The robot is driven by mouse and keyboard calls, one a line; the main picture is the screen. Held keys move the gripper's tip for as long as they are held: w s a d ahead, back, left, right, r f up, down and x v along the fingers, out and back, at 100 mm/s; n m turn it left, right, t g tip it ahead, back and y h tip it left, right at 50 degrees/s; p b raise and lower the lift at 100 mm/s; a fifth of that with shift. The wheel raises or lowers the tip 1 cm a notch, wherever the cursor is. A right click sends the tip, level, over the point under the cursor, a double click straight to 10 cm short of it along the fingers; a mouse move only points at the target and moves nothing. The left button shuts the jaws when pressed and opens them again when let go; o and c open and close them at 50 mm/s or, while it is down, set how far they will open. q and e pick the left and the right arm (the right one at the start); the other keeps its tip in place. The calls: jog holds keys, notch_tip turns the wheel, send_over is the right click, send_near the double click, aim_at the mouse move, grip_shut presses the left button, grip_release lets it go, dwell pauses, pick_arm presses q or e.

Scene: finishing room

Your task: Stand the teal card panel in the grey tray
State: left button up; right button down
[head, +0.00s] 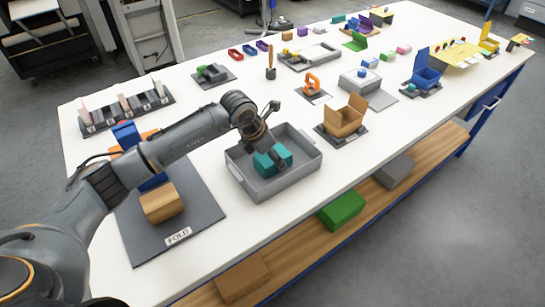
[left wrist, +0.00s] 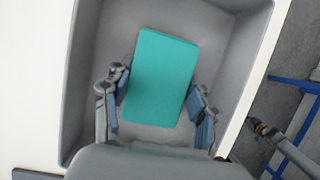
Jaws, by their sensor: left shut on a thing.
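The teal card panel (head: 264,165) is inside the grey tray (head: 290,186), near its middle. The left wrist view shows the teal panel (left wrist: 163,75) as a broad, slightly turned face within the tray (left wrist: 85,75). My left gripper (head: 278,156) reaches down into the tray. Its fingers (left wrist: 157,103) lie along opposite sides of the panel and are shut on it. In the head view the gripper partly hides the panel. I cannot tell whether the panel's lower edge touches the tray floor. My right gripper is not in view.
A dark mat marked FOLD (head: 210,222) with a brown block (head: 161,202) lies left of the tray. An open cardboard box (head: 346,117) stands to its right. The tray is close to the table's front edge.

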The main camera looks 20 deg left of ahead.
pick_arm(q)
jog(key=shift+s+f, duration=0.2)
jog(key=shift+f, duration=0.25)
jog(key=shift+c, duration=0.4)
jog(key=o, duration=1.1)
jog(key=shift+w, duration=0.1)
jog(key=shift+o, duration=0.2)
jog(key=shift+r, duration=0.1)
jog(key=shift+r+p, duration=0.65)
jog(key=shift+p, duration=0.05)
jog(key=shift+a+r, duration=0.15)
jog(key=shift+r, duration=0.15)
jog(key=b+v, duration=0.3)
jog(key=v, duration=0.7)
jog(key=shift+s+a+r+b, duration=0.2)
jog(key=shift+r+b, duration=0.1)
jog(key=shift+r, duration=0.3)
